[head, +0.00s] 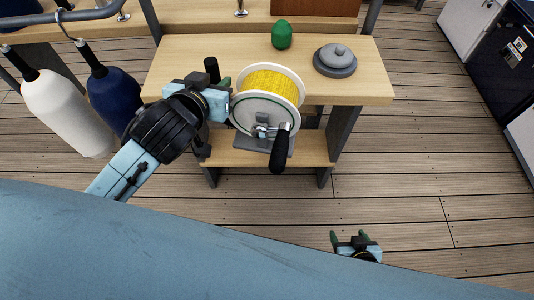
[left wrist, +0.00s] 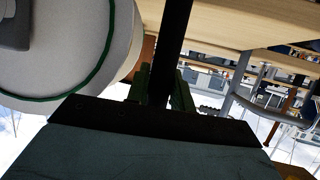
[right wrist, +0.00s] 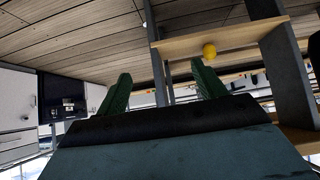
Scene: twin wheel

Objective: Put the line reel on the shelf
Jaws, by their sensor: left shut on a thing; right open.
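The line reel (head: 268,85), with white flanges, yellow line and a black crank grip, is held up at the front edge of the wooden shelf unit (head: 365,85). My left gripper (head: 222,92) is at its left side, shut on its black handle bar (left wrist: 172,50). In the left wrist view the bar stands between the green fingers, and a pale flange (left wrist: 60,50) fills the left. The reel hides part of the shelf's front edge; whether it touches the wood I cannot tell. A lower board (head: 315,150) shows beneath. My right gripper (head: 350,238) is open and empty, well in front of the unit.
A green object (head: 281,35) and a grey round object (head: 335,60) stand on the top board. White (head: 65,110) and navy (head: 112,95) fenders hang at the left. A yellow ball-like thing (right wrist: 209,50) shows by a board in the right wrist view.

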